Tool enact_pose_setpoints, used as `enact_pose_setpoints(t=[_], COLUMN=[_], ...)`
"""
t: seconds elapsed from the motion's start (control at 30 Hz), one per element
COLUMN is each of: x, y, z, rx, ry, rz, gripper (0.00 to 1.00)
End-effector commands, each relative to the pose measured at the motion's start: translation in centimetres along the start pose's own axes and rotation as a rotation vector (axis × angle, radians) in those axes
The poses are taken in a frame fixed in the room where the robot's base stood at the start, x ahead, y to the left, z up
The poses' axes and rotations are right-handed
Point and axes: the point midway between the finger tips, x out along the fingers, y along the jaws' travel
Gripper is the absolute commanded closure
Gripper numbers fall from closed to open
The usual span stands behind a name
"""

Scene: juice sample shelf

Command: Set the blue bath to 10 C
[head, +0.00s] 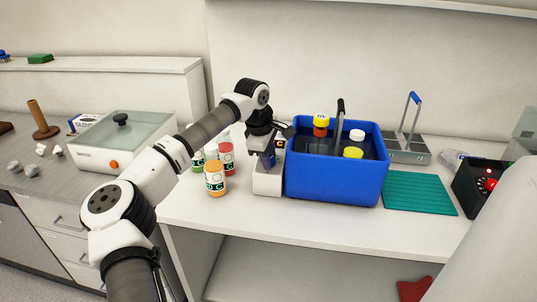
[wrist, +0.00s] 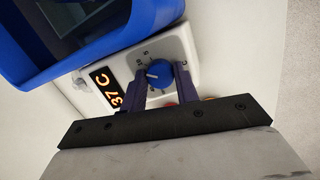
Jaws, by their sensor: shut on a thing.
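The blue bath (head: 333,186) stands on the bench with a white control unit (head: 268,183) on its left side. In the wrist view, the control unit (wrist: 185,48) carries a blue round knob (wrist: 158,73) with a white pointer line and a marked scale around it. A lit display (wrist: 107,88) beside the knob reads 37 C in orange. My gripper (wrist: 161,78) has its two dark fingers on either side of the knob and is shut on it. In the head view my gripper (head: 271,160) is over the control unit and hides the knob.
Bottles with yellow (head: 353,152) and white (head: 357,135) caps stand in the bath. Loose bottles, including an orange-labelled one (head: 215,178), stand left of the control unit, close to my arm. A teal mat (head: 420,193) and a grey carrier (head: 405,148) are on the right.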

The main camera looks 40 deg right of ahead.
Motion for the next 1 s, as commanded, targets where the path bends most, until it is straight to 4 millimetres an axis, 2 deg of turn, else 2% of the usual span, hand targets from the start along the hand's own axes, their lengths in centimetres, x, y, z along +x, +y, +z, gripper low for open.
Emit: enact_pose_setpoints(t=[0.33,0.9,0.93,1.0], x=[-0.13,-0.07,-0.07,-0.07], y=[0.1,0.07,0.07,0.07], z=[0.09,0.1,0.11,0.1], rx=[0.151,0.18,0.18,0.18], ry=[0.0,-0.001,-0.001,-0.001], rz=[-0.019,-0.024,-0.024,-0.024], gripper=[0.93,0.93,0.67,0.58])
